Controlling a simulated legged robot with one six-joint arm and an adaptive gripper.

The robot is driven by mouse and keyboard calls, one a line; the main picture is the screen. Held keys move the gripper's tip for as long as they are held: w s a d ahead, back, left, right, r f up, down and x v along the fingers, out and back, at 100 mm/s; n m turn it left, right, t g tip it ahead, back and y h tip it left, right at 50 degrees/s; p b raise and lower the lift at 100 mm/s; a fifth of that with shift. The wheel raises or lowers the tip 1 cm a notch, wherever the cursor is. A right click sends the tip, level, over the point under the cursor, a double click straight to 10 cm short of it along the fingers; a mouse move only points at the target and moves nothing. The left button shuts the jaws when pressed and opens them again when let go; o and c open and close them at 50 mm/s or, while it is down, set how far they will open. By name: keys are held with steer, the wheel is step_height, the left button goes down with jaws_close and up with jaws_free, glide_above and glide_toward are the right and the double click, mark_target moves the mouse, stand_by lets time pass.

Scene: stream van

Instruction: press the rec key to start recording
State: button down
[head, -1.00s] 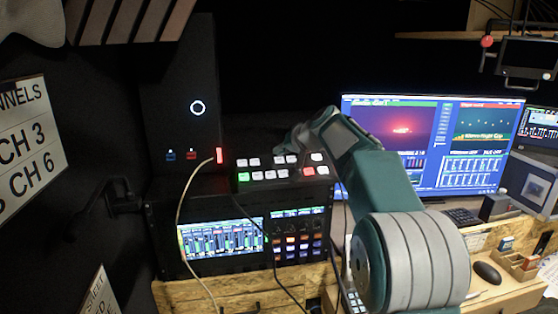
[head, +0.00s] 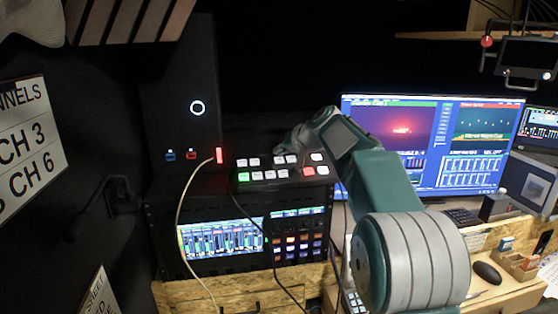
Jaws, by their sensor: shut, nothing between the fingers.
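A black key panel (head: 262,182) sits on top of the rack at the centre. It carries several white keys, a green key (head: 243,177) at the left and a red key (head: 309,171) at the right. A white key (head: 317,157) is just above the red one. The key labels are too small to read, so I cannot tell which is the rec key. My teal arm reaches up from the lower right. My gripper (head: 287,142) is at its far end, by the panel's back edge, shut and empty. Its fingers are hard to make out against the dark; I cannot see any contact with a key.
A rack unit with a lit screen (head: 221,240) and coloured keys is below the panel. A black tower (head: 178,95) stands behind left, with a pale cable hanging in front. A large monitor (head: 470,145) is at the right. A mouse (head: 487,273) lies on the desk.

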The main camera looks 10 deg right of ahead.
steer(key=shift+f, duration=0.1)
steer(key=shift+f, duration=0.25)
steer(key=shift+w+f, duration=0.15)
steer(key=shift+f, duration=0.25)
stand_by(0.9)
steer(key=shift+s+r, duration=0.2)
steer(key=shift+r, duration=0.6)
steer(key=shift+r, duration=0.1)
steer(key=shift+s+r, duration=0.2)
steer(key=shift+r, duration=0.6)
steer(key=shift+s+r, duration=0.2)
steer(key=shift+r, duration=0.55)
steer(key=shift+s+r, duration=0.2)
steer(key=shift+r, duration=0.6)
